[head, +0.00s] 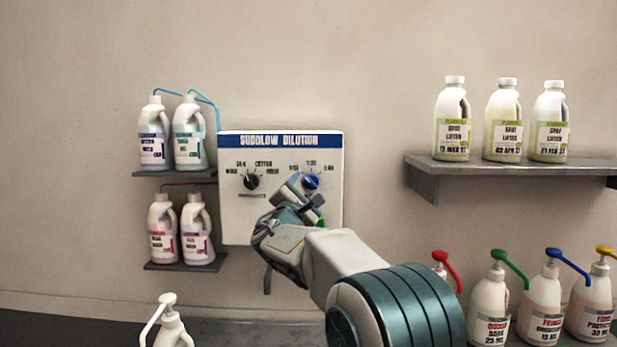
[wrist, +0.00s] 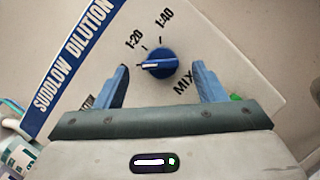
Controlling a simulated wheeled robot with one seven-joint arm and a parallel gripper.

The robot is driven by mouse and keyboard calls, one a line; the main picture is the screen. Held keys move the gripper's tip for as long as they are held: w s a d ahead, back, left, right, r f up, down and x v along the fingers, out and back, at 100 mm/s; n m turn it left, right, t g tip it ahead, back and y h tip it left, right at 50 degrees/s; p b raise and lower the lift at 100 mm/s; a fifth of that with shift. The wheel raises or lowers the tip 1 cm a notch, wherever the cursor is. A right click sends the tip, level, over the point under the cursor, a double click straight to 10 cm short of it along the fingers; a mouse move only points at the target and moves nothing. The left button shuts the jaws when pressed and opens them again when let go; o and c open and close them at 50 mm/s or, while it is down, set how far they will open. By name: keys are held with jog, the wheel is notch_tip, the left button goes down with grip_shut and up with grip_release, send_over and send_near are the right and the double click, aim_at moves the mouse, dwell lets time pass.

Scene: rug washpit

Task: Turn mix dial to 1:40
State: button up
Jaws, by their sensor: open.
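The blue mix dial (wrist: 159,63) sits on the white Suddlow Dilution panel (head: 235,215), to the right of a black dial (head: 251,181). It also shows in the head view (head: 312,181), partly covered by my gripper. In the wrist view its white pointer aims left, off the 1:20 and 1:40 marks and towards the left finger. The 1:20 mark is nearer to it than 1:40. My gripper (wrist: 161,72) is open and empty, its blue fingers on either side of the dial in that view. I see no clear contact with the dial.
Shelves with white jugs (head: 187,137) stand close left of the panel. A grey shelf (head: 425,184) with three bottles is at the right. Several pump bottles (head: 488,300) stand at lower right, and one white pump (head: 168,322) at lower left. The wall above the panel is clear.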

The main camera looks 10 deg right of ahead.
aim_at(311, 182)
jog(key=shift+p+x, duration=0.35)
jog(key=shift+x, duration=0.75)
jog(key=c, duration=1)
